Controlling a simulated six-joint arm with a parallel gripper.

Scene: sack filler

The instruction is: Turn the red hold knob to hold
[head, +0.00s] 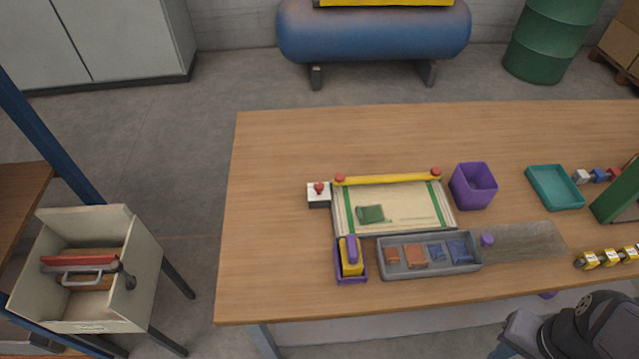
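A small red knob (319,187) sits on top of a small box (319,200) with a white top and a dark front. The box stands at the left end of a framed board on the table. The way the knob is turned is too small to read. Two other red knobs cap the yellow bar (388,179), one at its left end (340,178) and one at its right end (436,171). No label shows which is the hold knob. Dark parts of my arm show at the bottom right, well away from the box. My gripper's fingers are not visible.
The wooden table (270,140) is clear at its left and back. A purple bin (488,198), a grey tray (470,268) of coloured pieces, a purple holder (341,277) and a teal tray (537,196) stand around the board. A green upright (620,195) stands at the right.

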